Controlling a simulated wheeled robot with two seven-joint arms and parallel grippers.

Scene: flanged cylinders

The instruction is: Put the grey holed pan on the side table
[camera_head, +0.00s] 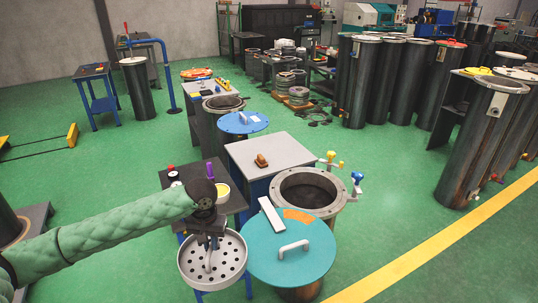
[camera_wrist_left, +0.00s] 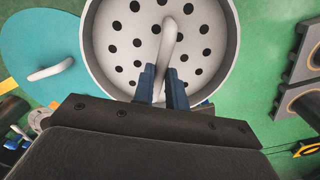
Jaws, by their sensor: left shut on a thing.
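The grey holed pan (camera_head: 228,264) is a round, light grey dish with many dark holes and an upright loop handle. My left gripper (camera_head: 209,240) is shut on that handle, and the pan hangs below it. In the left wrist view, the fingers (camera_wrist_left: 162,82) close around the handle, and the pan (camera_wrist_left: 120,50) fills the top middle. A small dark-topped table (camera_head: 235,203) with blue legs is behind the pan, partly hidden by my left arm. I take it as the side table. The pan appears in front of its near edge. My right gripper is not in view.
A teal lid (camera_head: 310,262) with a white handle lies just right of the pan. Behind it stands an open flanged cylinder (camera_head: 310,190).

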